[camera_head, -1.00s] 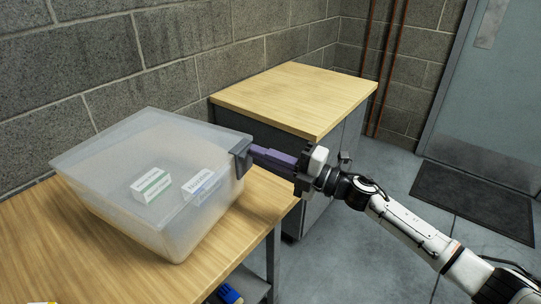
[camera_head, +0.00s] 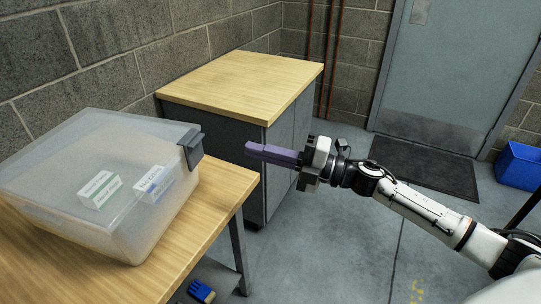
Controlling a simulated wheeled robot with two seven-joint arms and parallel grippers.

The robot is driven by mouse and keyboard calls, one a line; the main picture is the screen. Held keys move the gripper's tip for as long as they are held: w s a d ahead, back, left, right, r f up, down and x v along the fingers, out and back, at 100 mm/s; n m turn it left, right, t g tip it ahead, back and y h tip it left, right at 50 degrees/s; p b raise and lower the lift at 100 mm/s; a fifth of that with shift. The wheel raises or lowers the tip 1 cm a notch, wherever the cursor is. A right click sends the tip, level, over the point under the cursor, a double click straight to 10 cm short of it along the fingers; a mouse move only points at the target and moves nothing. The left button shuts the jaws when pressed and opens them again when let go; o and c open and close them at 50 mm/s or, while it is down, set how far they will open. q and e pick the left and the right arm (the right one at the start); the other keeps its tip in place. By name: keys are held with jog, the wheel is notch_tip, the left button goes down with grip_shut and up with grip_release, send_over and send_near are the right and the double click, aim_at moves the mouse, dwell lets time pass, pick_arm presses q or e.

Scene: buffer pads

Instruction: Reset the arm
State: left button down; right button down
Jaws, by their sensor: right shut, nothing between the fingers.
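My right gripper (camera_head: 249,149) comes in from the right, with long purple-grey fingers pointing left. It is shut and empty, in the air to the right of the table edge and apart from the box. A translucent plastic box (camera_head: 75,215) stands on the wooden table at the left. Its dark grey latch (camera_head: 191,150) is on the right side, facing my gripper. Two small white cartons, one with a green band (camera_head: 100,190) and one with blue print (camera_head: 154,184), show in the box. My left gripper is not in view.
The wooden table (camera_head: 225,185) holds the box. A wood-topped cabinet (camera_head: 240,85) stands behind, close to my right gripper. A blue bin (camera_head: 520,165), a dark mat (camera_head: 425,165) and a door (camera_head: 438,70) are at the right. Open floor lies below my right arm.

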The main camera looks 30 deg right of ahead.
jog(key=s+a+f+m+t+h, duration=0.1)
jog(key=s+f+m+h, duration=0.35)
jog(key=f+m, duration=0.5)
jog(key=s+a+f+m+h, duration=0.1)
jog(key=s+f+m+h, duration=0.3)
jog(key=s+f+m, duration=0.5)
jog(key=s+a+f+m+g+h, duration=0.1)
jog(key=s+a+f+m+g, duration=0.1)
jog(key=s+f, duration=0.4)
jog(key=s+a+f+m+g+h, duration=0.1)
jog(key=s+a+f+m+g, duration=0.2)
jog(key=s+f, duration=0.4)
notch_tip(320, 180, down, 2)
jog(key=shift+s+a+f+m+g, duration=0.1)
jog(key=shift+s+a+m+g, duration=0.1)
jog(key=shift+a+m+g, duration=0.4)
jog(key=shift+d+h, duration=0.25)
